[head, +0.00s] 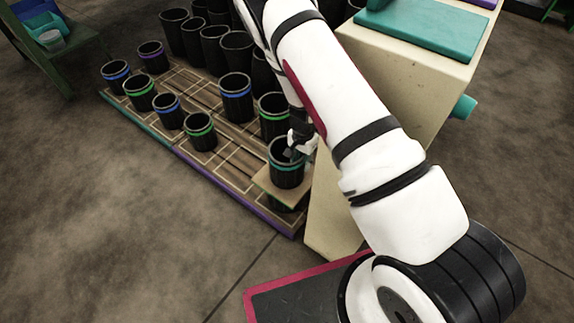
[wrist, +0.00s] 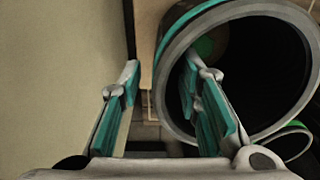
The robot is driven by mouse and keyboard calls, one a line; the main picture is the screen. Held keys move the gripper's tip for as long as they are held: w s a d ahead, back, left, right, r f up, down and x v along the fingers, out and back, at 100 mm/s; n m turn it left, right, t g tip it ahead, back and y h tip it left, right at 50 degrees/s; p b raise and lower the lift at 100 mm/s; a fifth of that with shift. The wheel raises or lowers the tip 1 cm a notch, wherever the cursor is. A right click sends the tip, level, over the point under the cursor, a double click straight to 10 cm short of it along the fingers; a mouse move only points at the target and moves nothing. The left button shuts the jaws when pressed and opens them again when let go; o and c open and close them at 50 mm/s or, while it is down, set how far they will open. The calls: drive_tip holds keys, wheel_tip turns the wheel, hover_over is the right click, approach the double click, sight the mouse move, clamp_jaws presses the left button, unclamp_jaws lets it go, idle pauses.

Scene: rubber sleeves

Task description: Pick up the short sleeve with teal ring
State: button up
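The short black sleeve with a teal ring (head: 286,177) stands upright on a small raised wooden platform at the near right end of the rack. In the wrist view its round open mouth and grey rim (wrist: 166,95) fill the right side, with the teal band at upper left. My gripper (head: 293,150) is at the top of this sleeve. In the wrist view my gripper (wrist: 160,105) is open, with nothing between the pads except part of the rim's left side. The right finger overlaps the mouth; the left finger is outside it. I cannot tell how deep the right finger sits.
Sleeves with green (head: 200,130) and blue (head: 236,97) rings stand on the wooden rack board (head: 230,163). Another green-ringed sleeve (head: 273,112) is just behind the teal one. A cream block (head: 398,75) with a teal top stands close on the right. Floor in front is clear.

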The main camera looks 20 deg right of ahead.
drive_tip(key=shift+r, duration=0.1)
drive_tip(key=shift+c, duration=0.2)
clamp_jaws()
